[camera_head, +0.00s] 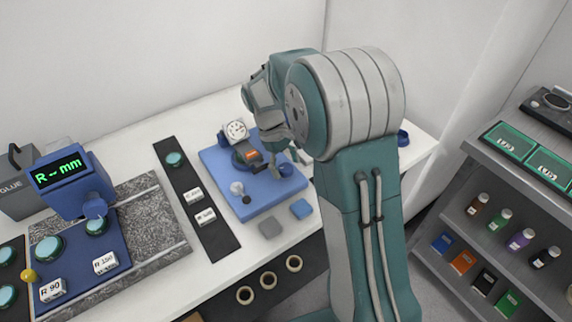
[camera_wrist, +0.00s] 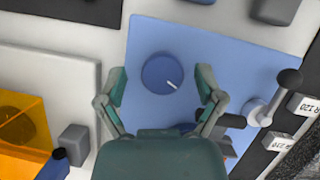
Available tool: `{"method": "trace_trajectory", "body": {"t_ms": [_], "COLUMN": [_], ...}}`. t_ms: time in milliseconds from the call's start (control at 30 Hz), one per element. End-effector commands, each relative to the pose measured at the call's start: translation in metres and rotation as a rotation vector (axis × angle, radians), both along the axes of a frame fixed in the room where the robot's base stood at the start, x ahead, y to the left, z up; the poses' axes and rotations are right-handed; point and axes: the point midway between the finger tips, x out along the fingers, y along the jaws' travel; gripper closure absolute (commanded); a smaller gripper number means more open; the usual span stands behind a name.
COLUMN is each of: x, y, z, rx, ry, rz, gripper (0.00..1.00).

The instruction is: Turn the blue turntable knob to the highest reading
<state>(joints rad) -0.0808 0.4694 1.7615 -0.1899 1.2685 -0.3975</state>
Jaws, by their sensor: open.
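The blue turntable knob (camera_wrist: 161,74) is a round disc with a white pointer line, which points to the lower right in the wrist view. It sits on a flat blue base plate (camera_wrist: 225,60). In the head view the knob (camera_head: 286,170) is at the right side of the plate (camera_head: 268,203), partly covered by my arm. My gripper (camera_wrist: 161,84) is open, with one finger on each side of the knob in the wrist view and visible gaps to it. A white-faced dial gauge (camera_head: 236,130) stands at the back of the plate; its needle is too small to read.
A lever with a dark ball (camera_wrist: 289,82) stands on the plate. A grey block (camera_head: 270,228) and a blue block (camera_head: 301,209) lie in front. A blue instrument with a green "R--mm" display (camera_head: 58,169) is at left. A grey shelf (camera_head: 480,245) stands at right.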

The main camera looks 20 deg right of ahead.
Motion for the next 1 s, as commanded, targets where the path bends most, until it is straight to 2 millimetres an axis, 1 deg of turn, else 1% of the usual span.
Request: {"method": "trace_trajectory", "body": {"t_ms": [167, 267, 600, 700, 833, 1000], "x": [0.002, 0.006, 0.029, 0.035, 0.039, 0.04], "y": [0.001, 0.003, 0.018, 0.021, 0.023, 0.024], "z": [0.003, 0.014, 0.078, 0.093, 0.105, 0.11], "rx": [0.0, 0.001, 0.002, 0.001, 0.001, 0.001], "ry": [-0.002, -0.004, -0.004, -0.003, 0.0, 0.0], "rz": [0.0, 0.001, 0.001, 0.001, 0.0, 0.0], "gripper": [0.13, 0.13, 0.13, 0.13, 0.13, 0.13]}}
